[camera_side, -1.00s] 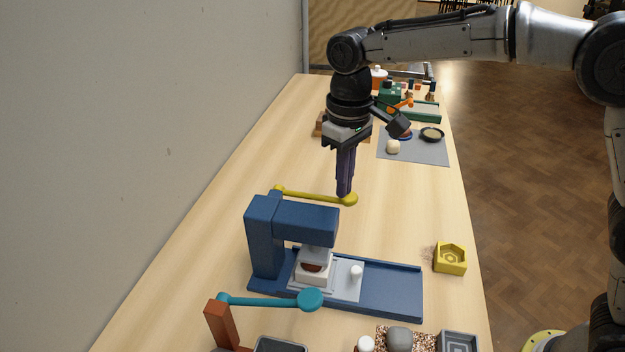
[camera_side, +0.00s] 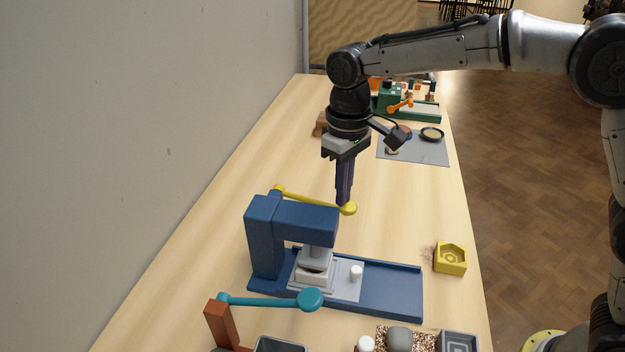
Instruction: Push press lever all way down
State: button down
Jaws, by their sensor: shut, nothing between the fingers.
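The blue press (camera_side: 262,235) stands on the table with its long blue base (camera_side: 395,290) reaching right. Its yellow lever (camera_side: 312,199) runs from a pivot behind the press top to a round knob (camera_side: 348,208), and slopes down toward the knob. My gripper (camera_side: 343,203) is shut and points down, its fingertips at the knob and seemingly touching it. The press ram (camera_side: 318,255) is down at the white block (camera_side: 314,272) on the light grey plate (camera_side: 345,283). The ram hides most of what lies on the block.
A teal lever (camera_side: 265,301) on a red-brown post (camera_side: 222,325) stands in front of the press. A yellow hexagonal mould (camera_side: 450,258) lies to the right. A grey mat (camera_side: 425,152) with small items and a green machine (camera_side: 410,108) are farther back. The table between is mostly clear.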

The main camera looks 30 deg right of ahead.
jog(key=shift+f, duration=1.1)
jog(key=shift+r, duration=0.15)
notch_tip(320, 180, up, 10)
dwell(0.6)
dwell(0.5)
notch_tip(320, 180, up, 5)
jog(key=shift+f, duration=0.1)
dwell(0.4)
